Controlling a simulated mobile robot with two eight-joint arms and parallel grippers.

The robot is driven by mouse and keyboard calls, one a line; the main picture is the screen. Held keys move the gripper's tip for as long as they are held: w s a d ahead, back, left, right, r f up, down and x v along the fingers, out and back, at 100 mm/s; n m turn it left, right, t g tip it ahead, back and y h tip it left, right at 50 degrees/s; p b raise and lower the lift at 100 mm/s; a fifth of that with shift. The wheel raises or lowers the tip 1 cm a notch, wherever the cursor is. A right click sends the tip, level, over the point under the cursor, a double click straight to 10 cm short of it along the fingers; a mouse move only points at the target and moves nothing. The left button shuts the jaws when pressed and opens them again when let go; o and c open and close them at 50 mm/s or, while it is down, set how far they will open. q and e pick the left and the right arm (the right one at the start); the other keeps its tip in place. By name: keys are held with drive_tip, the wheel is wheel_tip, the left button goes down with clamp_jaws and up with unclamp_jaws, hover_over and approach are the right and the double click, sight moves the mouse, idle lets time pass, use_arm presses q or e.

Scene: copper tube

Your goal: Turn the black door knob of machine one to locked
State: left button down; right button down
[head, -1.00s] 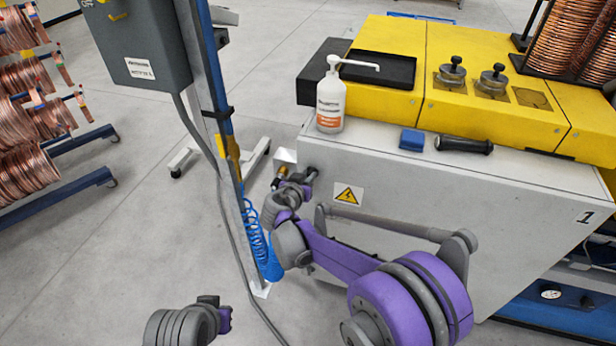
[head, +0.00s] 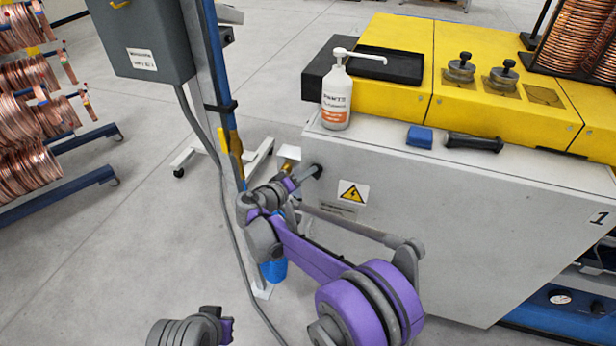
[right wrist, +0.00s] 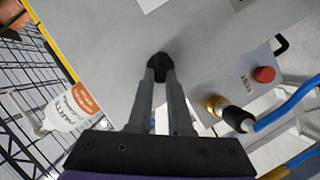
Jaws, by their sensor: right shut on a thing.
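Machine one (head: 440,210) is a light grey cabinet with a yellow top and a "1" on its front. The black door knob (right wrist: 158,63) shows in the right wrist view between and beyond my right fingertips. My right gripper (head: 306,174) is shut on the knob at the cabinet's upper left; it also fills the middle of the right wrist view (right wrist: 161,74). The fingers cover most of the knob, so I cannot read its angle or any marking. My left gripper (head: 226,330) shows only in part at the bottom; its fingers cannot be made out.
A post (head: 213,90) with a grey box stands left. A red button (right wrist: 264,75) and a blue hose (right wrist: 290,104) are near the right gripper.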

drive_tip(key=shift+w+f+n+t+h+b, duration=0.1)
drive_tip(key=shift+f+n+t+h+b, duration=0.1)
drive_tip(key=shift+n+h+b, duration=0.6)
drive_tip(key=shift+f+n+t+h+b, duration=0.15)
drive_tip(key=shift+n+b, duration=0.35)
drive_tip(key=shift+n, duration=0.7)
drive_tip(key=shift+w+f+n+t+h+b, duration=0.1)
drive_tip(key=shift+n+t+h+b, duration=0.15)
drive_tip(key=shift+n+h+b, duration=0.55)
drive_tip(key=shift+n+y, duration=0.25)
drive_tip(key=shift+n, duration=0.05)
drive_tip(key=c, duration=0.8)
unclamp_jaws()
drive_tip(key=shift+s+r, duration=0.1)
drive_tip(key=shift+c, duration=0.2)
drive_tip(key=shift+f, duration=0.25)
